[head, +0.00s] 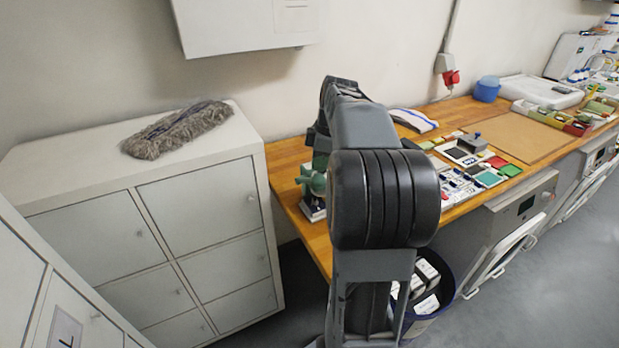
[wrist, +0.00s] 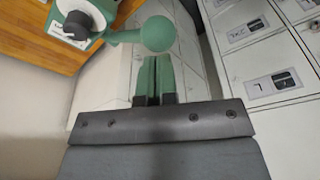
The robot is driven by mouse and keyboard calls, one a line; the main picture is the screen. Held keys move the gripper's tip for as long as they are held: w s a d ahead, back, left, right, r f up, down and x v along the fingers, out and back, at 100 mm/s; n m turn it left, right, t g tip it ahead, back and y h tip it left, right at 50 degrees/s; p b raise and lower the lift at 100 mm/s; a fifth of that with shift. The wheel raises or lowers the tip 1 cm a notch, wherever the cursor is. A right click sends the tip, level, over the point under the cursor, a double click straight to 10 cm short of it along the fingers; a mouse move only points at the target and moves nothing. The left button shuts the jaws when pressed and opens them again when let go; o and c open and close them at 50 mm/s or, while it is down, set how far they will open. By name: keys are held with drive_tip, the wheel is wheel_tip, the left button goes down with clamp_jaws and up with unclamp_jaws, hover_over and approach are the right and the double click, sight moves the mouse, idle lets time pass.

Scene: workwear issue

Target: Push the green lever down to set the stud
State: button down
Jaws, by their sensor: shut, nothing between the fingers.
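The green lever (wrist: 157,34) ends in a round ball knob and extends to the right from the stud press (wrist: 84,20) in the wrist view. The press has a green body, a white round part and a dark knob. It also shows in the head view (head: 313,207), at the left end of the wooden bench, partly hidden by my arm. My gripper (wrist: 152,62) has green fingers side by side, shut and empty. Its tips appear just short of the ball knob in the wrist view; I cannot tell whether they touch it. In the head view my arm hides the gripper.
A white locker cabinet (head: 207,228) with a grey mop head (head: 177,129) on top stands left of the bench (head: 286,160). A dark bin (head: 432,312) with boxes stands below the bench front. Trays of coloured pieces (head: 470,158) lie to the right. Labelled lockers (wrist: 262,60) are on the wrist view's right.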

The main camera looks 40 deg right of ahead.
drive_tip(key=shift+f+b, duration=0.65)
drive_tip(key=shift+f, duration=0.25)
